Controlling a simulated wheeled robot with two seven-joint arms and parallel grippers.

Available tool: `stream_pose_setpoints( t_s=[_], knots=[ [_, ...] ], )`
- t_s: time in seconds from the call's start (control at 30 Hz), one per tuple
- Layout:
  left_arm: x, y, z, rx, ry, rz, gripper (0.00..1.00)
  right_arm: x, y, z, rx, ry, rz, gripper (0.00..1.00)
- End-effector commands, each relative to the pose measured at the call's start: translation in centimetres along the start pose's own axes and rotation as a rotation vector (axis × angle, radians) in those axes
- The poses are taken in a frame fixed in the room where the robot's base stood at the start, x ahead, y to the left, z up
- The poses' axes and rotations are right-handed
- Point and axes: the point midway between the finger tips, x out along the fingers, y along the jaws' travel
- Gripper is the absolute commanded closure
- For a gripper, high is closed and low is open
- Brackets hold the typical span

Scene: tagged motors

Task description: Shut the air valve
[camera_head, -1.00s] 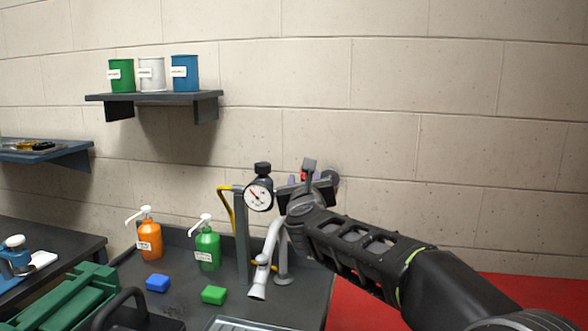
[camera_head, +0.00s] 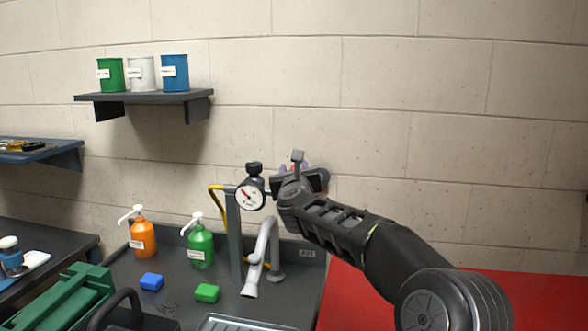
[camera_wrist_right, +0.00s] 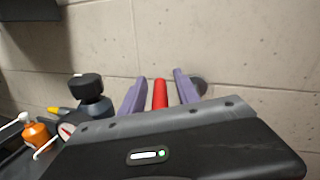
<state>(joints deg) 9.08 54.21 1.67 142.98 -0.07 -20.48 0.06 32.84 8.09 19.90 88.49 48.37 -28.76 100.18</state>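The air valve's red handle (camera_wrist_right: 160,95) stands between the two purple fingers of my right gripper (camera_wrist_right: 158,92) in the right wrist view. A gap shows on each side of the handle, so the fingers are open around it and not closed on it. In the head view my right gripper (camera_head: 297,172) is at the valve, just right of the pressure gauge (camera_head: 250,196), and its body hides most of the valve. The gauge and its black knob (camera_wrist_right: 86,86) also show left of the fingers in the wrist view. My left gripper is not in view.
A grey post with a yellow hose (camera_head: 216,202) and a curved grey faucet (camera_head: 262,250) stand below the gauge. Orange (camera_head: 142,238) and green (camera_head: 201,246) pump bottles and blue and green blocks are on the dark bench. The wall is close behind the valve.

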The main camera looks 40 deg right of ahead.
Motion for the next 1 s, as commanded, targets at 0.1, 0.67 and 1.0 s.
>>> stream_pose_setpoints(
  t_s=[0.1,0.67,1.0],
  knots=[
    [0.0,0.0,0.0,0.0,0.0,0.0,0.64,-0.02,0.01,-0.01,0.0,0.0,0.0,0.71],
    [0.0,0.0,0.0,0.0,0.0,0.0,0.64,-0.03,0.01,-0.01,0.0,0.0,0.0,1.0],
    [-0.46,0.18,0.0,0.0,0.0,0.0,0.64,0.04,0.08,0.21,0.003,0.01,-0.066,1.0]
  ],
)
